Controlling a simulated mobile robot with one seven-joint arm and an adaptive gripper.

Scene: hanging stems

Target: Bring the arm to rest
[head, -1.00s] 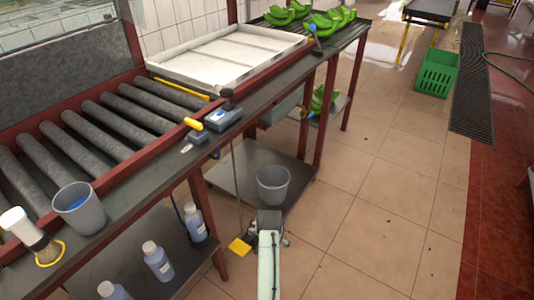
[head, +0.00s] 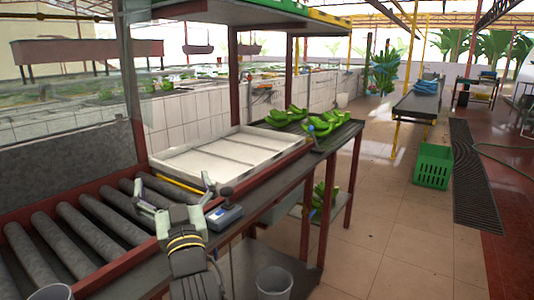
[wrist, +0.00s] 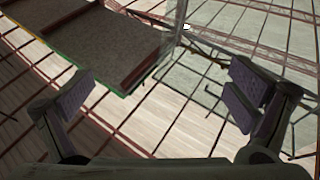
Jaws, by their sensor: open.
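My gripper (head: 173,185) is raised over the front rail of the roller bench in the head view, its fingers spread wide and pointing up. In the wrist view both fingers of my gripper (wrist: 163,88) stand far apart with nothing between them. Beyond them the wrist view shows what looks like the roof, with dark red beams and pale panels.
The roller conveyor (head: 90,225) lies behind and left of my gripper. A blue-grey device (head: 224,216) sits close at its right. A white tray (head: 225,155) and green bananas (head: 290,118) are farther back. A green crate (head: 433,166) stands on the open tiled floor.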

